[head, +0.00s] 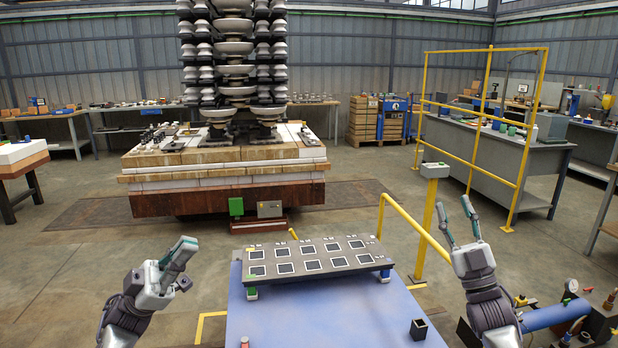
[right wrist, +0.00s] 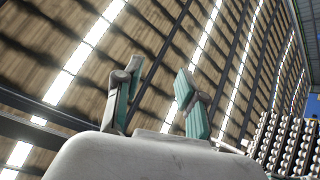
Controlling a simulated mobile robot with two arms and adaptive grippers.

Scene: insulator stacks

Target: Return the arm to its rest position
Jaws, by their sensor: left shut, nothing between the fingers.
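My left gripper (head: 184,246) is at the lower left in the head view, left of the blue table (head: 330,315). Its fingers are together with nothing between them. My right gripper (head: 455,208) is raised on the right, to the right of the blue table, with its fingers pointing up. Its two fingers are spread apart and empty. The right wrist view also shows the spread fingers of the right gripper (right wrist: 160,76), with only the roof behind them.
A dark tilted panel with white-framed squares (head: 310,256) stands on the blue table, near a small black box (head: 418,329). A yellow railing (head: 480,110) and a workbench (head: 490,150) stand at right. Insulator stacks (head: 233,65) rise behind. A blue cylinder (head: 555,315) lies at lower right.

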